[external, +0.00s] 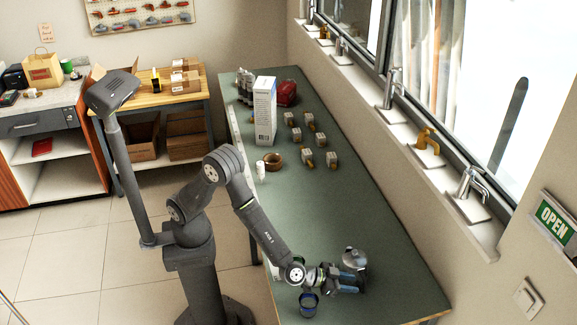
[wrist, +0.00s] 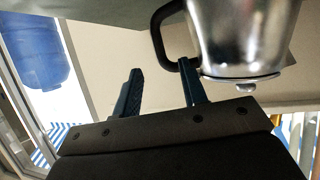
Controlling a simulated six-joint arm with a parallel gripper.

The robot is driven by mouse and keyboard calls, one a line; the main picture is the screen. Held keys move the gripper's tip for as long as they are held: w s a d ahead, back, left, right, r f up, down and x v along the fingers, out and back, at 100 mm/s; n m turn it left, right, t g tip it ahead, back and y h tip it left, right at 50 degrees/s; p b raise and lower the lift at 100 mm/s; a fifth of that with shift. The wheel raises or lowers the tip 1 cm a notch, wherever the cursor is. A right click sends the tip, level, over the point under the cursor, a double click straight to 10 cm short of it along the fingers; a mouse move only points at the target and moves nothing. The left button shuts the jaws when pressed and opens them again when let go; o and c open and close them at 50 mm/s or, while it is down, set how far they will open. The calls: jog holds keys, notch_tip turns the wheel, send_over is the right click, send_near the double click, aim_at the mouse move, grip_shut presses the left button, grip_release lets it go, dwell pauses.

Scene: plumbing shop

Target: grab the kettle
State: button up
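The kettle (external: 354,259) is shiny metal and stands on the green table near its front right end. In the wrist view the kettle (wrist: 243,38) fills the upper right and appears upside down, with its black handle (wrist: 157,30) to the left of the body. My gripper (external: 356,282) is low beside the kettle. In the wrist view my gripper (wrist: 160,67) has its two fingers apart with nothing clamped. The handle lies just ahead of the gap, and the right finger overlaps the handle's end and the kettle's edge. Whether they touch I cannot tell.
A tall white box (external: 265,111), a brown ring (external: 273,162) and several small fittings (external: 308,158) sit farther back. The middle of the table (external: 335,208) is clear.

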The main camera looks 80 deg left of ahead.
jog(key=shift+f, duration=0.6)
jog(key=x, duration=0.5)
jog(key=shift+f, duration=0.4)
jog(key=shift+r, duration=0.1)
grip_shut()
